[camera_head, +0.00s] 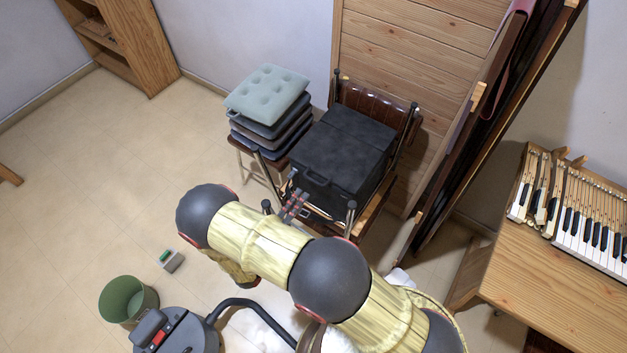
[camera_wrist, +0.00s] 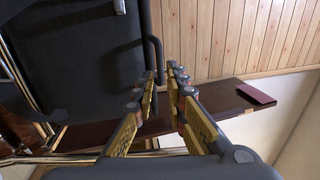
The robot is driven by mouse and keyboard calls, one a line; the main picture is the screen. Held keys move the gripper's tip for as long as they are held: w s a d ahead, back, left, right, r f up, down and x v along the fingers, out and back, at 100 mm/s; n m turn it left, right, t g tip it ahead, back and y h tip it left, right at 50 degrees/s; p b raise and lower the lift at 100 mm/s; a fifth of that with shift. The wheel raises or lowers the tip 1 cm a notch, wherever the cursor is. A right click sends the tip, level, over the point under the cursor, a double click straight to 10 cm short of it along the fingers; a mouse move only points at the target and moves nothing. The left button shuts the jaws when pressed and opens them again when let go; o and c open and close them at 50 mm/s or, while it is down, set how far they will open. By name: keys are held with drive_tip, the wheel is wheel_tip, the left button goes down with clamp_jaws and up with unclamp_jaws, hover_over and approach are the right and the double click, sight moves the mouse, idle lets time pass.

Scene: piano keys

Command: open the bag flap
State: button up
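A black box-shaped bag (camera_head: 345,140) rests on a brown chair in the head view, with a seam across its top. Its lid looks closed. A dark handle or clasp (camera_head: 316,180) is on its near side. My gripper (camera_head: 295,204) is just in front of the bag's near left side, apart from it as far as I can see. In the wrist view the dark bag (camera_wrist: 95,60) fills the left, with a dark bar like a handle (camera_wrist: 153,48) beyond the fingertips. My gripper (camera_wrist: 163,76) is open, with nothing between its fingers.
The brown chair (camera_head: 372,100) has upright posts around the bag. A stool with stacked cushions (camera_head: 268,92) stands close on the left, a wooden panel (camera_head: 420,50) behind. A piano keyboard (camera_head: 590,225) is at right. A green bin (camera_head: 127,300) and vacuum cleaner (camera_head: 180,335) are lower left.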

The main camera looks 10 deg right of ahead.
sight(314, 180)
drive_tip(key=shift+b+x, duration=0.65)
drive_tip(key=shift+x, duration=3.25)
clamp_jaws()
